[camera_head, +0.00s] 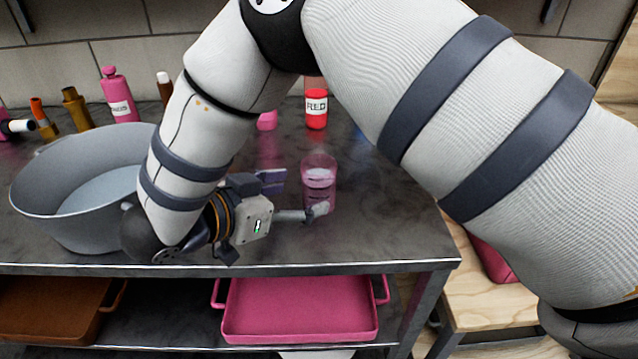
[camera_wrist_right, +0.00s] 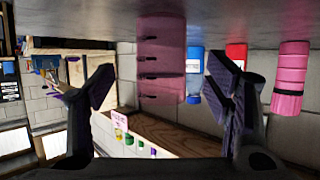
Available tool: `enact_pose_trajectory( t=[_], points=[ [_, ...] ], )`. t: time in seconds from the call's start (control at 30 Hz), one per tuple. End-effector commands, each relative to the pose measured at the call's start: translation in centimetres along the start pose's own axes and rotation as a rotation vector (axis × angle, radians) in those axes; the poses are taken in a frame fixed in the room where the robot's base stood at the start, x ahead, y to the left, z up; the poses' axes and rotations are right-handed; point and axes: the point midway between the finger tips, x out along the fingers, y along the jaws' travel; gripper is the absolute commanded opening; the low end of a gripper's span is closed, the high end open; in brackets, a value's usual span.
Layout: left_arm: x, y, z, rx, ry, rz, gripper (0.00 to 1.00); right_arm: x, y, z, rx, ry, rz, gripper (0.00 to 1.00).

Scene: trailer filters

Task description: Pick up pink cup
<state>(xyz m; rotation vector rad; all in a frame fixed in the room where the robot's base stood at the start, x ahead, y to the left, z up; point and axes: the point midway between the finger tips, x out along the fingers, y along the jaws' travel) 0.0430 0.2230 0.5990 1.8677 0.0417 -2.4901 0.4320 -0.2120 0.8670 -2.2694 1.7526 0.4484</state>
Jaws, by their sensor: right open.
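The pink cup (camera_head: 319,175) is translucent and stands upright on the dark metal counter (camera_head: 375,235), near the middle of the head view. My right gripper (camera_head: 291,198) is open and empty, just left of the cup; one fingertip overlaps the cup's lower edge in the picture. In the right wrist view, which is upside down, the cup (camera_wrist_right: 160,55) shows between the two spread fingers of the gripper (camera_wrist_right: 168,88), apparently ahead of the tips. I cannot tell whether a finger touches it. My left gripper is not in view.
A grey metal tub (camera_head: 35,190) stands left of my right arm. A red bottle (camera_head: 316,110) and a pink bottle (camera_head: 119,100) stand at the back; a blue one (camera_wrist_right: 195,75) shows in the wrist view. A pink tray (camera_head: 300,308) lies on the shelf below.

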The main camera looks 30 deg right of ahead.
Motion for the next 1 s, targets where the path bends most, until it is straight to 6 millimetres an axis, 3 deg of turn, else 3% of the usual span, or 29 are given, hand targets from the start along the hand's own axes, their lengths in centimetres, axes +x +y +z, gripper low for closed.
enact_pose_trajectory(
  t=[0.33,0.6,0.87,1.0],
  points=[
    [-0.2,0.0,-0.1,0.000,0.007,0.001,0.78,5.6,0.1,-0.1,0.000,0.000,0.000,0.72],
    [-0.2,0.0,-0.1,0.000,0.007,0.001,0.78,6.4,0.1,-0.2,0.000,0.000,-0.001,0.72],
    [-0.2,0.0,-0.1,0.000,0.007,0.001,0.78,6.3,0.0,-0.2,0.000,0.000,-0.001,0.15],
    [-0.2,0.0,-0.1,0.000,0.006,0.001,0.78,6.3,0.0,-0.2,0.000,0.001,-0.002,0.14]
  ],
)
